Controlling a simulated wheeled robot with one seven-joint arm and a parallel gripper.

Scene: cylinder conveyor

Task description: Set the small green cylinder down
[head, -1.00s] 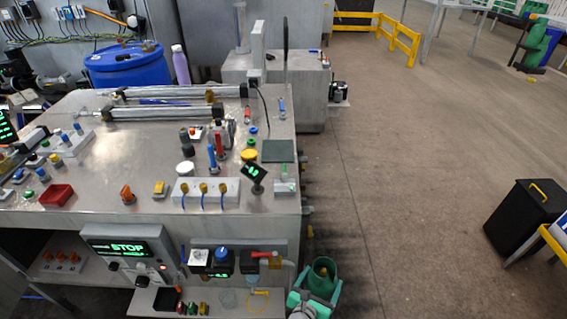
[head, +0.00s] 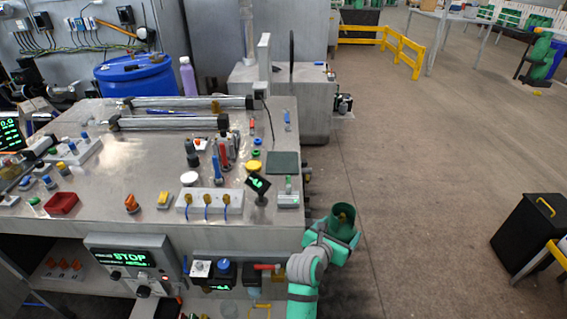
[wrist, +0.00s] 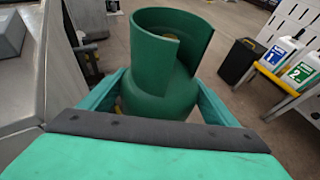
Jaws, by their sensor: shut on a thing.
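The small green cylinder (head: 343,219) is held upright in my gripper (head: 336,238), just right of the workbench's right edge in the head view. In the wrist view the cylinder (wrist: 165,55) fills the middle, with its open collar on top. The fingers of my gripper (wrist: 160,105) lie along both sides of its body, shut on it. The cylinder's lower part is hidden behind my gripper. It is apart from the bench in the head view, over the floor.
The metal workbench (head: 130,175) with knobs, buttons and a STOP display stands at the left. A black bin (head: 527,230) and a yellow stool (head: 553,256) stand at the right. Yellow railings (head: 400,50) stand farther back. The floor between is clear.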

